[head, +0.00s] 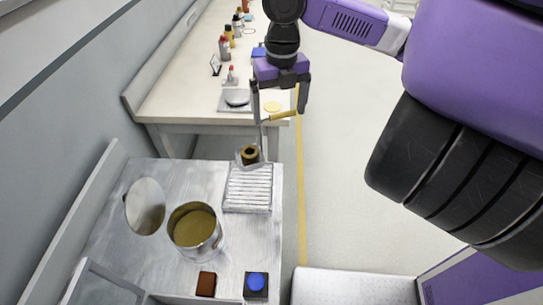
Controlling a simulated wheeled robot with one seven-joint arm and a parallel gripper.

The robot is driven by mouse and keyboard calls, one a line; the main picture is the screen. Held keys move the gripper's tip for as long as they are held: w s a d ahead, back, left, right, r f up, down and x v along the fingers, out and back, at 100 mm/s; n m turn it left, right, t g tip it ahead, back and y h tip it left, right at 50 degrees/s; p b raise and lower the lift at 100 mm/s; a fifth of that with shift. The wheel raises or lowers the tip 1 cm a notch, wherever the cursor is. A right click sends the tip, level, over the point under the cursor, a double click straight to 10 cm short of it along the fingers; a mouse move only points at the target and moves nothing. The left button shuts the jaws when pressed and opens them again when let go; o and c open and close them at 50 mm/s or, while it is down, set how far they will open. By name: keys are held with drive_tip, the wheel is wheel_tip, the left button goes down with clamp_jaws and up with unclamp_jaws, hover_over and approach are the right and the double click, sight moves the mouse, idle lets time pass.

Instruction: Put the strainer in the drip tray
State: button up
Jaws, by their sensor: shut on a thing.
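My gripper (280,112) is above the far end of the metal table, its two fingers pointing down. A small dark round piece with a yellowish centre (249,153) shows just below and left of the fingers, seemingly the strainer's bowl. It overlaps the far edge of the drip tray in the picture; I cannot tell whether they touch. The drip tray (247,190), pale and ribbed, lies flat on the table's right side.
A metal pot (196,231) with yellow-brown contents stands left of the tray, a round lid-like disc (145,206) beside it. A brown block (206,284) and a blue button (257,282) are at the near edge. A farther bench (185,85) holds several bottles.

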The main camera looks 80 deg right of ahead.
wheel_tip(320, 180, down, 15)
drive_tip(key=shift+r, duration=0.2)
idle(0.4)
drive_tip(key=shift+f, duration=0.1)
drive_tip(key=shift+f, duration=0.1)
drive_tip(key=o, duration=1.8)
drive_tip(key=shift+c, duration=0.2)
wheel_tip(320, 180, up, 12)
drive_tip(key=shift+s+r, duration=0.1)
drive_tip(key=shift+r, duration=0.1)
